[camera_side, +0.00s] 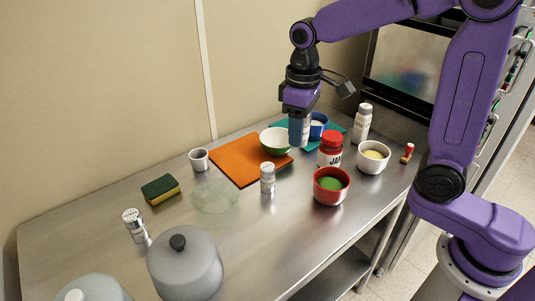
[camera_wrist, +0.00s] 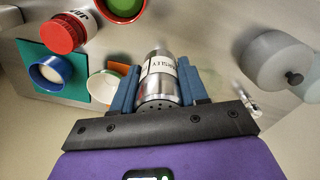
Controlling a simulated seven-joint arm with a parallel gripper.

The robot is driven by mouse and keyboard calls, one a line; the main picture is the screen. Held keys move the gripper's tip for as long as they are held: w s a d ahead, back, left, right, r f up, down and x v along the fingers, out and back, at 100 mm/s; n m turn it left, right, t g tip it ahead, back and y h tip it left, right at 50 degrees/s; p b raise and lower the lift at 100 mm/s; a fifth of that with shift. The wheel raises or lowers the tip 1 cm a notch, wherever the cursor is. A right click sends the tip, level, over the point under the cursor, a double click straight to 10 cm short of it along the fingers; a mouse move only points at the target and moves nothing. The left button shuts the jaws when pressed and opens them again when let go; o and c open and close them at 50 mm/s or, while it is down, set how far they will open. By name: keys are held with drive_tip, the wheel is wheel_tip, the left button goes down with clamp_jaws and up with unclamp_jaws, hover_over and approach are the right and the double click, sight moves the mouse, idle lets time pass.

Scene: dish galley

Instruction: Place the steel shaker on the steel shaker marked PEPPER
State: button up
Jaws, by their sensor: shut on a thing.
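My gripper (camera_side: 299,140) is raised above the worktop beside the green-and-white bowl, fingers pointing down. In the wrist view its blue fingers (camera_wrist: 160,90) are shut on a steel shaker (camera_wrist: 160,78) with a perforated top and a white label that seems to end in "SLEY". In the side view the fingers mostly hide this shaker. One steel shaker with a pale label (camera_side: 267,180) stands upright on the worktop, below and left of the gripper. Another steel shaker (camera_side: 135,225) is at the front left. I cannot read PEPPER on either one.
A red-lidded jar (camera_side: 331,150), red bowl (camera_side: 331,190), white bowl (camera_side: 373,158) and white bottle (camera_side: 362,124) stand to the right. The orange mat (camera_side: 235,165), steel cup (camera_side: 199,160), sponge (camera_side: 160,189), clear glass dish (camera_side: 215,197) and grey dome (camera_side: 185,265) lie leftward.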

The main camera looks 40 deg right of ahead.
drive_tip(key=w+f, duration=0.2)
drive_tip(key=w+a+f, duration=0.1)
drive_tip(key=w+f, duration=0.1)
drive_tip(key=w, duration=0.1)
drive_tip(key=w+a+f, duration=0.1)
drive_tip(key=w+f, duration=0.2)
drive_tip(key=shift+a+f, duration=0.1)
drive_tip(key=shift+w+f, duration=0.15)
drive_tip(key=shift+f, duration=1.55)
drive_tip(key=o, duration=1.1)
drive_tip(key=shift+f, duration=0.15)
wheel_tip(320, 180, up, 12)
drive_tip(key=shift+a+r, duration=0.1)
drive_tip(key=shift+r, duration=0.1)
